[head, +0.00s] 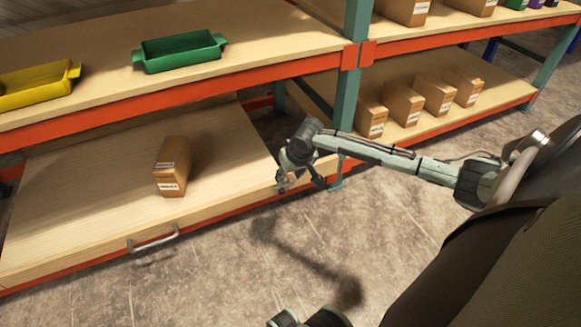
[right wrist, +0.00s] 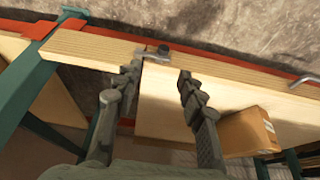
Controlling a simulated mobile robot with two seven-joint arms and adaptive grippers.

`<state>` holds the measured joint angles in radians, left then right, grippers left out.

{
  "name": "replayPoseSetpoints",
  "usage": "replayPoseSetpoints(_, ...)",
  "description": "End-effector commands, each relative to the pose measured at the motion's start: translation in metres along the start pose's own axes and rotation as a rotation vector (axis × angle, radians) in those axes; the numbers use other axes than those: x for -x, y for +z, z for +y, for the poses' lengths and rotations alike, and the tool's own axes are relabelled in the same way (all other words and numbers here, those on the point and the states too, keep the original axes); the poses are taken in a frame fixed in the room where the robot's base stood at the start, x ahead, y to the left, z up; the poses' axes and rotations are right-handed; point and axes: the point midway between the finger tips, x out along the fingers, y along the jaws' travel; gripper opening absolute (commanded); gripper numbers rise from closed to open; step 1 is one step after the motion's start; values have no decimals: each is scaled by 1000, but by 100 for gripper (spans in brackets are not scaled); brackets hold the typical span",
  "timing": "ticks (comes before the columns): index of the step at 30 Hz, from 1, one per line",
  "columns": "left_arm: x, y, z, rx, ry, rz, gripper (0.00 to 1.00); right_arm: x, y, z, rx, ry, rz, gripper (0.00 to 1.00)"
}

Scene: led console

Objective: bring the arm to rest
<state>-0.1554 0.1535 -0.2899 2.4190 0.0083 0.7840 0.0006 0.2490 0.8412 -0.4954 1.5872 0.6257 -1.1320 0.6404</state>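My right arm (head: 385,155) reaches in from the right in the head view. Its gripper (head: 293,183) is beside the front right corner of the lower wooden shelf board. In the right wrist view the two fingers of this gripper (right wrist: 160,88) are spread apart, with nothing held between them. A small grey metal piece (right wrist: 152,52) is at the board's edge, just beyond the fingertips. I cannot tell from these views whether the fingers touch the board.
A brown box (head: 172,167) stands on the lower board (head: 90,190), which has a metal handle (head: 153,240) in front. Green (head: 180,52) and yellow (head: 35,87) trays sit on the upper shelf. A teal post (head: 347,105) rises behind the gripper. The floor (head: 215,285) in front is clear.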

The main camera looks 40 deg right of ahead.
Motion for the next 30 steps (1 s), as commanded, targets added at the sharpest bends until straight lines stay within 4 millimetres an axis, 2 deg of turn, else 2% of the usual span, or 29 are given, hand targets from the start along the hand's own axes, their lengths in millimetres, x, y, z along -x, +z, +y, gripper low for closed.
replayPoseSetpoints(6, 0, 0, 0, 0, 0, 0, 32, 10, 1, 0, 1, 0, -1, 40)
replayPoseSetpoints(22, 0, 0, 0, 0, -1, 0, 32, 10, 0, -4, 5, -8, 6, 40)
replayPoseSetpoints(23, 0, 0, 0, 0, -1, 0, 32, 11, -1, -8, 10, -18, 14, 40)
replayPoseSetpoints(26, 0, 0, 0, 0, -1, 0, 32, 14, -9, -41, 48, -91, 83, 40)
replayPoseSetpoints(29, 0, 0, 0, 0, -1, 0, 32, 29, -23, -97, 116, -218, 220, 40)
replayPoseSetpoints(30, 0, 0, 0, 0, -1, 0, 32, 41, -30, -124, 144, -281, 290, 40)
